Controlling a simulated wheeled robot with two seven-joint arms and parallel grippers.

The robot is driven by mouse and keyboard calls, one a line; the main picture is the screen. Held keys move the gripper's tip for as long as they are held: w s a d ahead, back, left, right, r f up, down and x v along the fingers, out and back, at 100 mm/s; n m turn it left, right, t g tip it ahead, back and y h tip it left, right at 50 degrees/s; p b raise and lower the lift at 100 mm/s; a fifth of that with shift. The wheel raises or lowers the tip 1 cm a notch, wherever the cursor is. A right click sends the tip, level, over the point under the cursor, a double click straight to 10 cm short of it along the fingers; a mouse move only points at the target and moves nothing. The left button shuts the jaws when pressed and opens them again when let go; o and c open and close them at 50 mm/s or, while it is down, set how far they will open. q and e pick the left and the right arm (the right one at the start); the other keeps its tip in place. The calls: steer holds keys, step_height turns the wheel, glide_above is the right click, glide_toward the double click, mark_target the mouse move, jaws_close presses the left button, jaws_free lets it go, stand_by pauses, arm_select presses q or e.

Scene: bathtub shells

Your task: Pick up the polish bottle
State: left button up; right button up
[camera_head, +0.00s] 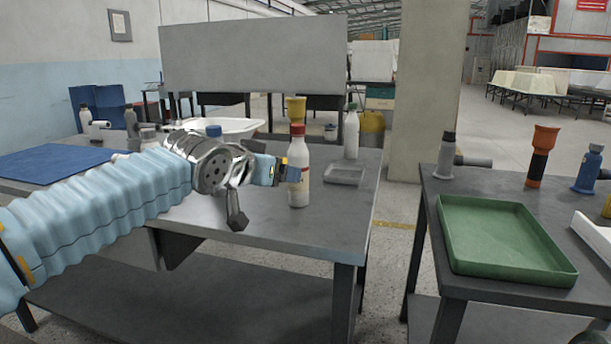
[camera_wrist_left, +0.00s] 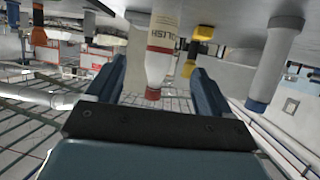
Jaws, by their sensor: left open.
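The polish bottle (camera_head: 299,187) is white with a red cap and a label. It stands upright on the grey table. My left gripper (camera_head: 283,172) is at the left side of the bottle, and a fingertip overlaps the bottle's edge in the head view. In the left wrist view, which is upside down, the bottle (camera_wrist_left: 162,45) shows between the two open fingers of my left gripper (camera_wrist_left: 158,72), with a gap on each side. "POLISH" is partly readable on its label. How deep it is between the fingers is hard to tell. My right gripper is not in view.
A white bottle (camera_head: 351,134) and a small grey tray (camera_head: 345,176) are right of the polish bottle. A yellow object (camera_head: 296,108) stands behind it. A blue mat (camera_head: 50,163) lies far left.

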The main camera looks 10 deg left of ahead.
arm_select(q)
steer(key=p+x, duration=0.1)
steer(key=x, duration=0.6)
steer(key=shift+w, duration=0.4)
steer(key=p+x, duration=0.1)
steer(key=x, duration=0.2)
steer(key=p+x, duration=0.1)
steer(key=x, duration=0.1)
steer(key=shift+w+a+f, duration=0.15)
steer(key=shift+w+f, duration=0.15)
steer(key=shift+c, duration=0.5)
steer(key=c, duration=1.1)
